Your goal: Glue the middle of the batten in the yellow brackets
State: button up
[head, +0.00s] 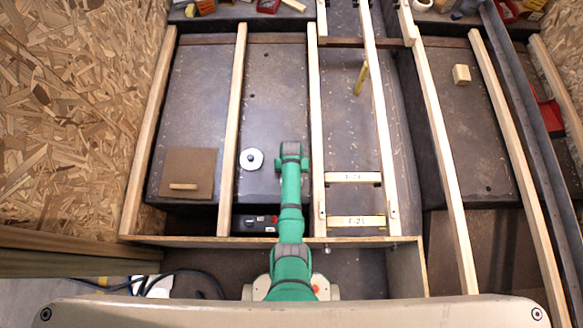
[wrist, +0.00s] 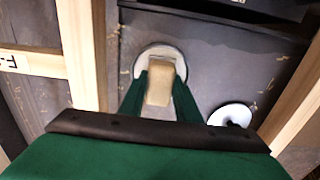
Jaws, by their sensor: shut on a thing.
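In the head view, a short batten (head: 356,222) with a dark label, yellow at its ends, spans two long timbers near the front. A second short labelled batten (head: 353,177) lies just beyond it, without clear yellow. In the wrist view, my gripper (wrist: 160,88) is shut on a beige block-like piece (wrist: 159,84). A whitish round rim shows around its far end; I cannot tell whether it is part of the held piece. In the head view, my arm reaches forward left of the labelled battens, and its fingers are hidden.
A white disc (head: 251,159) with a dark knob lies left of my arm, and also shows in the wrist view (wrist: 230,115). Long timbers (head: 317,120) run lengthwise. A brown board (head: 187,174) with a wooden strip lies at left. A yellow stick (head: 360,78) stands further back.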

jog(key=shift+f, duration=0.55)
dwell(1.4)
jog(key=shift+r, duration=0.1)
jog(key=shift+r, duration=3.4)
